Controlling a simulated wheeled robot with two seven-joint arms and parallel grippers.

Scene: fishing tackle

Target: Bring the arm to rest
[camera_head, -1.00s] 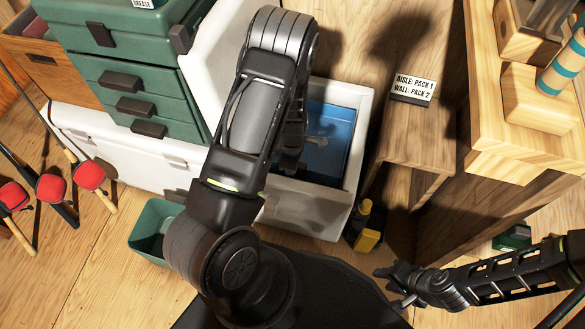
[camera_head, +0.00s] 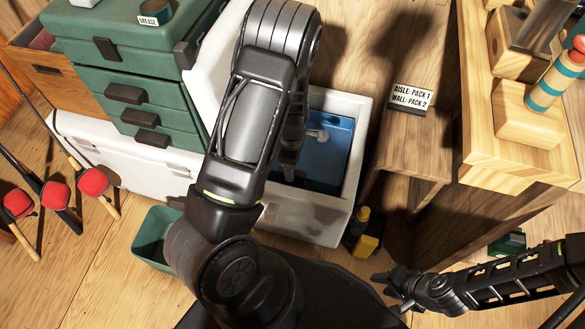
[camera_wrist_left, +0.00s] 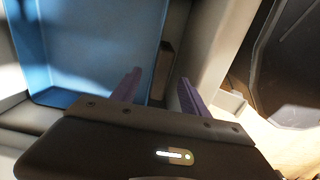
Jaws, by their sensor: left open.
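My left arm (camera_head: 258,110) reaches up and over the open white cooler (camera_head: 305,222). Its gripper (camera_head: 289,168) is mostly hidden behind the arm in the head view, with the purple fingers just showing over the blue inside of the cooler. In the left wrist view the left gripper (camera_wrist_left: 158,88) has its two purple fingers apart, with nothing seen between them. The blue tray (camera_wrist_left: 90,45) lies beyond them. My right gripper (camera_head: 390,288) is low at the right, above the floor; its finger gap is too small to judge.
A small pale object (camera_head: 318,133) is in the blue tub. Green drawers (camera_head: 150,95) stand left of the cooler. A green bin (camera_head: 150,240) and a yellow-black bottle (camera_head: 362,235) stand near its front. A wooden shelf with a sign (camera_head: 410,98) is right.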

